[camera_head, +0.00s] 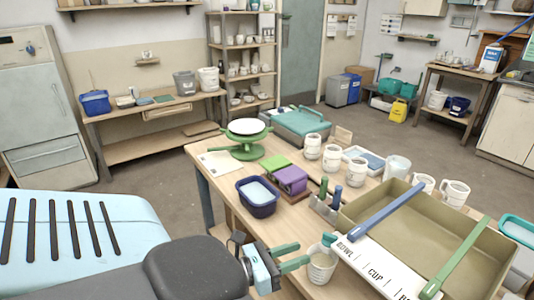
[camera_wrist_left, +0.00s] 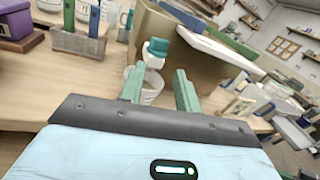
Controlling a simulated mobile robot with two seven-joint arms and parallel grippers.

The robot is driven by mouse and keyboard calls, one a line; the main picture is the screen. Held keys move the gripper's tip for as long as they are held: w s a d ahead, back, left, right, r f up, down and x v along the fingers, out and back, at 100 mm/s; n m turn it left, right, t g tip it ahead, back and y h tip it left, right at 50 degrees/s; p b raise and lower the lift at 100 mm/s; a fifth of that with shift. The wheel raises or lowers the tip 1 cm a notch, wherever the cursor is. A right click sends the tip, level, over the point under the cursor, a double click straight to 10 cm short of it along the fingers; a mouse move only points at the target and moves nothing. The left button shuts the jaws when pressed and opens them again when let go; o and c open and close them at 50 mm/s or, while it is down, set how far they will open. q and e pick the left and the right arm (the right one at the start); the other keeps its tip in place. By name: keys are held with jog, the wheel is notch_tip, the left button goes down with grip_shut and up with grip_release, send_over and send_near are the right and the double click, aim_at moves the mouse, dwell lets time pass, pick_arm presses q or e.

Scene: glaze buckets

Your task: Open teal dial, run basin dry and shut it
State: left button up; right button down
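The basin (camera_head: 425,225) is a large tan rectangular tub on the wooden table at the right, and its inside looks tan and bare. The teal dial (camera_head: 328,240) sits on a small white tap at the basin's near left corner; it also shows in the left wrist view (camera_wrist_left: 157,46). A white bucket (camera_head: 321,266) stands below the tap. My left gripper (camera_head: 303,253) has its green fingers apart and empty, pointing at the tap. In the left wrist view the dial is ahead of the fingers (camera_wrist_left: 159,75), apart from them. My right gripper is not in view.
A blue stick (camera_head: 385,210) and a green stick (camera_head: 456,258) lie across the basin. A white lettered board (camera_head: 375,262) lies along its near side. A tool holder (camera_head: 325,207), white mugs (camera_head: 332,158) and a navy tub (camera_head: 258,196) stand left of the basin.

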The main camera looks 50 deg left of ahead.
pick_arm(q)
jog(key=s+d+f+n+g+y, duration=0.2)
jog(key=s+f+n, duration=0.4)
jog(key=f+n, duration=0.4)
jog(key=s+d+f+n+g+y, duration=0.2)
jog(key=s+f+n, duration=0.5)
jog(key=n, duration=1)
jog(key=shift+d+f+g+y+b, duration=0.3)
jog(key=shift+d+f+g+y, duration=0.15)
jog(key=shift+f, duration=1.05)
